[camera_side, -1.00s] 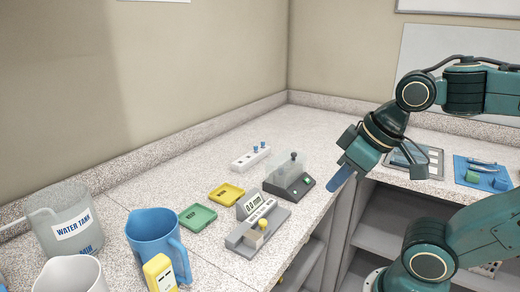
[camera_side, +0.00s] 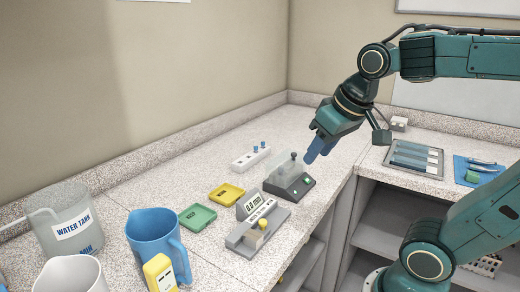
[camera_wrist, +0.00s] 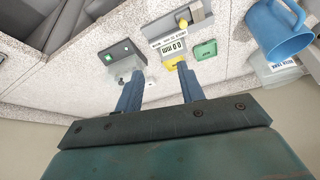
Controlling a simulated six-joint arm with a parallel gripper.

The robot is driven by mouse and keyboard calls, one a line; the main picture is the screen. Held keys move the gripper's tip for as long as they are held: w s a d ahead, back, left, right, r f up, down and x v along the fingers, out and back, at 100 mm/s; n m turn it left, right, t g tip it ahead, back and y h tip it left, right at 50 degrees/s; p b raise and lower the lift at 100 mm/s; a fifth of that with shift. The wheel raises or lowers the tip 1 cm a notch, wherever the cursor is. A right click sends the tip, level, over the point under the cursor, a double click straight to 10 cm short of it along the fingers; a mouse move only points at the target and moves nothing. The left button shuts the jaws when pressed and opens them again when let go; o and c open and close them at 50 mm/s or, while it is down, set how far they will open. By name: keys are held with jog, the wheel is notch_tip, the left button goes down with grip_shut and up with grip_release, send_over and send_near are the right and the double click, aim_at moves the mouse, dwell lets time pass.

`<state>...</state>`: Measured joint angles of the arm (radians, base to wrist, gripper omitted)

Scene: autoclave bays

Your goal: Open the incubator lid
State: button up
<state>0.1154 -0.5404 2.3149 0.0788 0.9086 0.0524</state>
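The incubator (camera_side: 291,188) is a small dark box with a clear lid (camera_side: 284,168) and a black knob (camera_side: 293,156) on top. The lid appears down on the base. In the wrist view the incubator (camera_wrist: 122,53) shows at upper left, partly hidden behind my left finger. My gripper (camera_side: 312,157) is just to the right of the knob and slightly above the incubator, tilted down to the left. In the wrist view its two blue fingers (camera_wrist: 160,72) are spread apart with nothing between them, so it is open and empty.
A grey device with a digital display (camera_side: 253,205), yellow (camera_side: 226,193) and green (camera_side: 198,217) trays, and a white rack with blue pegs (camera_side: 250,159) stand nearby. A blue jug (camera_side: 155,240) and water tank (camera_side: 65,225) are at left. The counter edge is right of the incubator.

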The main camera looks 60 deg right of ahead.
jog(key=w+d+r+m+h, duration=0.1)
jog(key=w+d+r+m, duration=0.15)
jog(key=w+d, duration=0.45)
jog(key=m+g+h, duration=0.1)
jog(key=m+g, duration=0.1)
jog(key=m, duration=0.2)
send_over(295, 155)
jog(key=s+a, duration=0.4)
jog(key=shift+w+d+f, duration=0.1)
jog(key=shift+w+f, duration=0.15)
jog(key=shift+f, duration=0.3)
jog(key=shift+f, duration=0.15)
jog(key=x, duration=1.3)
jog(key=shift+w+d+f, duration=0.1)
jog(key=shift+d+f, duration=0.05)
grip_shut()
